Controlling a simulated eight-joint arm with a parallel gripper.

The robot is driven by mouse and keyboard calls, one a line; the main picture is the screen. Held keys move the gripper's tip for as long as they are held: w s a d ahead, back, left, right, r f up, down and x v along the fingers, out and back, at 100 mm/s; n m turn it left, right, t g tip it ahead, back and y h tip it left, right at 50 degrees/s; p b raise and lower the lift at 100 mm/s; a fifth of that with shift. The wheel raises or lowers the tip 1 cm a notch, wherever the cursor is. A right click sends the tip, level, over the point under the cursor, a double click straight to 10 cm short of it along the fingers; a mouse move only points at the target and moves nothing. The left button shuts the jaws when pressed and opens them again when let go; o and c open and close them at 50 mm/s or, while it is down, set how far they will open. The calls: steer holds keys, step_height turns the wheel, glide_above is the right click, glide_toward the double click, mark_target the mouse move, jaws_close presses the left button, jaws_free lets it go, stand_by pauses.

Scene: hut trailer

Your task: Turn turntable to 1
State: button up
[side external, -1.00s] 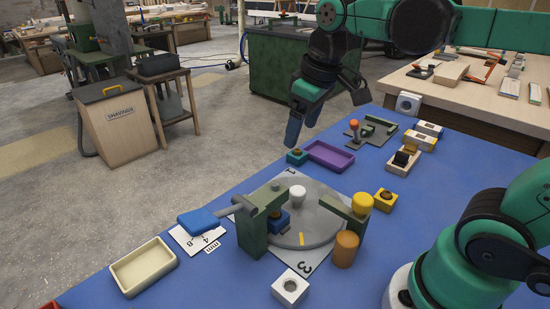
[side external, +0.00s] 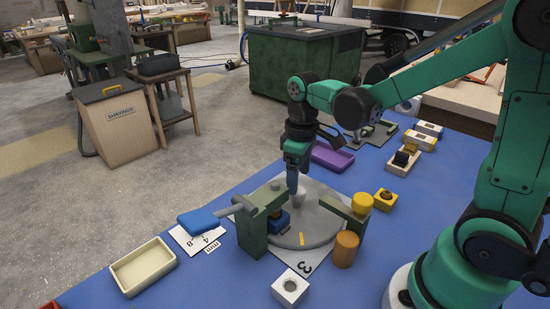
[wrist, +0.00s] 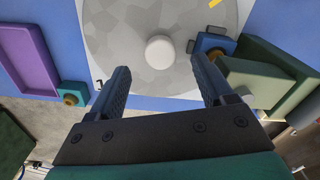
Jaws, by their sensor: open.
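The turntable is a grey round disc (side external: 322,222) on a white plate with a 3 (side external: 306,267) at its near corner. A yellow mark (side external: 302,239) lies on the disc's near side. A white knob (side external: 299,200) stands on the disc towards its far side. My gripper (side external: 293,186) points down just above and behind this knob. In the wrist view, the open fingers (wrist: 160,70) are apart, and the knob (wrist: 159,48) lies ahead of the gap between them, not gripped. The yellow mark also shows at the wrist view's top edge (wrist: 215,3). The plate's far corner is hidden behind my gripper.
A purple tray (side external: 332,157) lies behind; a cream tray (side external: 143,267) lies front left.

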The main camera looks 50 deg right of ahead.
mark_target(297, 201)
steer(key=shift+f, duration=1.7)
jaws_close()
